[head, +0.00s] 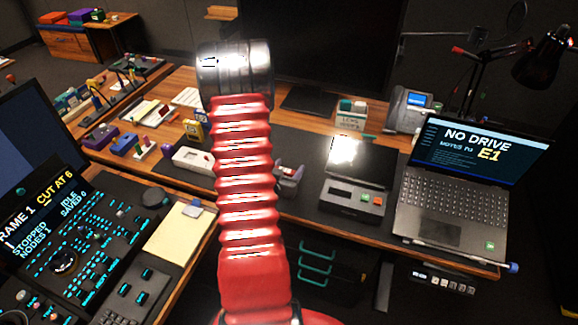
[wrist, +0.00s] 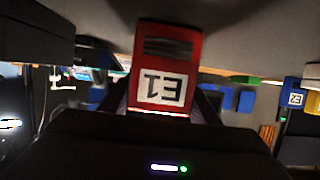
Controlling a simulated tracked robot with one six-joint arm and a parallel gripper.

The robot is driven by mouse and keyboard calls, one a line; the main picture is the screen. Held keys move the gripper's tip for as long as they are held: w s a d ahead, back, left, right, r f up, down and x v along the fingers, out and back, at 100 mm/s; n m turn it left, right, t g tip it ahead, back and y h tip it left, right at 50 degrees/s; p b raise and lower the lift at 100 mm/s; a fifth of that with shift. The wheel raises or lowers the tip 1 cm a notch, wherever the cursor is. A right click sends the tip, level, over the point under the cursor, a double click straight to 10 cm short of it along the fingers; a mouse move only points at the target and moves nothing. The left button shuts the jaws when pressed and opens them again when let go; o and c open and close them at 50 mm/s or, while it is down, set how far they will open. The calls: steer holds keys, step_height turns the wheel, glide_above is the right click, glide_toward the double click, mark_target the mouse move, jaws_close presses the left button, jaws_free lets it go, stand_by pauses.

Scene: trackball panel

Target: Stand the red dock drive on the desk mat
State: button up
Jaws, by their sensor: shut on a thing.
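The red dock drive (wrist: 165,60) is held between the fingers of my gripper (wrist: 164,104) in the wrist view. Its white E1 label appears upside down there, and a dark slot shows near its upper end. My gripper is shut on the drive. In the head view my red arm covers the middle, and I cannot make out the drive there. The dark desk mat (head: 312,200) lies on the wooden desk, partly hidden behind my arm. What the drive's end touches, if anything, cannot be told.
A laptop (head: 450,190) reading "NO DRIVE" and E1 is further right. A white device (head: 192,159) sits left of my arm. A blue E2-labelled item (wrist: 295,98) shows in the wrist view.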

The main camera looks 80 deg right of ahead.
steer(key=o, duration=1.1)
